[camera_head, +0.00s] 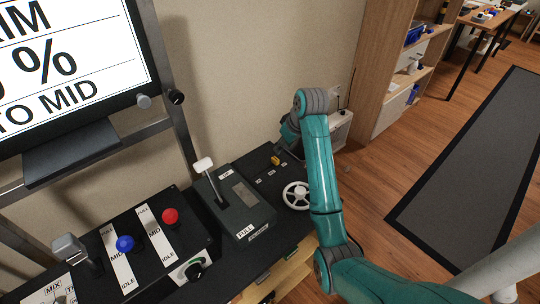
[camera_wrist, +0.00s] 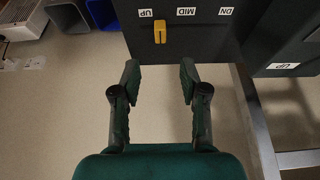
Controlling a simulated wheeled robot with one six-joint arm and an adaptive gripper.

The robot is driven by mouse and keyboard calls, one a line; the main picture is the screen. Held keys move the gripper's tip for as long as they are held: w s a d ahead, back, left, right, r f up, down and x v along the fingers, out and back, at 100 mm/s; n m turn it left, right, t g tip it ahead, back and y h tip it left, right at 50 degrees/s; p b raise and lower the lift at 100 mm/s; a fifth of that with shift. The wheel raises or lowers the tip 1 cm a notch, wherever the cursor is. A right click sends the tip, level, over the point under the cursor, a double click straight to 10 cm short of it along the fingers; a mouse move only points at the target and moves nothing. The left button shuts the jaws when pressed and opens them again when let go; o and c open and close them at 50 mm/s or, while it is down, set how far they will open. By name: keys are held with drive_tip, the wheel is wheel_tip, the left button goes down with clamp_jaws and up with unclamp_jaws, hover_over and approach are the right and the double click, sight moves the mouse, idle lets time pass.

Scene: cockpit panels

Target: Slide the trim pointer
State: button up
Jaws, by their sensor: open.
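The trim pointer is a small yellow tab (camera_head: 275,160) on the dark panel at the right end of the console. In the wrist view the yellow tab (camera_wrist: 160,33) stands below the labels UP, MID and DN, between UP and MID and nearer UP. My gripper (camera_wrist: 160,80) is open and empty, its two fingers apart. The tab lies ahead of the gap between the fingertips, roughly centred, and apart from them. In the head view my gripper (camera_head: 289,140) is beside the panel's far right edge, largely hidden by my arm.
A white handwheel (camera_head: 297,195) sits close to my arm. A white-topped lever (camera_head: 203,165), a red knob (camera_head: 170,216) and a blue knob (camera_head: 125,243) stand further left. A screen (camera_head: 70,60) shows "TO MID". Wooden shelves (camera_head: 395,75) stand at the back.

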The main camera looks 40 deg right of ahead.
sight(276, 159)
drive_tip(key=x, duration=1)
clamp_jaws()
